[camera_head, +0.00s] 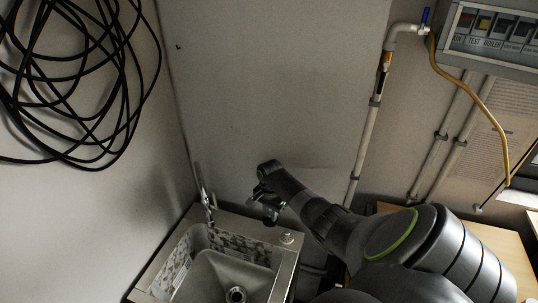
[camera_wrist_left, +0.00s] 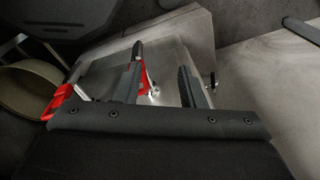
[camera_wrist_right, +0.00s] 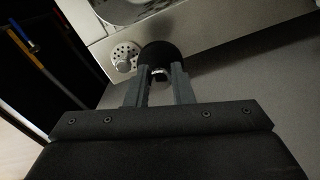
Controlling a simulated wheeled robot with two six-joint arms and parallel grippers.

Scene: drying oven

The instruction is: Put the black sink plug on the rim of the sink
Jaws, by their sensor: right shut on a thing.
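The black sink plug (camera_wrist_right: 160,54) shows in the right wrist view as a dark round piece with a small shiny metal part. It sits between the two fingertips of my right gripper (camera_wrist_right: 158,80), which is shut on it. In the head view my right gripper (camera_head: 264,204) is above the back rim of the metal sink (camera_head: 290,262), right of the tap (camera_head: 207,205). The plug is hard to tell from the dark fingers there. My left gripper (camera_wrist_left: 162,82) has its fingers apart, with nothing held between them. It is outside the head view.
A round perforated metal fitting (camera_wrist_right: 124,56) with a knob is on the sink's rim corner, close to the plug; it shows in the head view too (camera_head: 287,238). The basin has a drain (camera_head: 236,295). A red part (camera_wrist_left: 143,78) is beyond my left fingers. Pipes (camera_head: 368,130) run up the wall.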

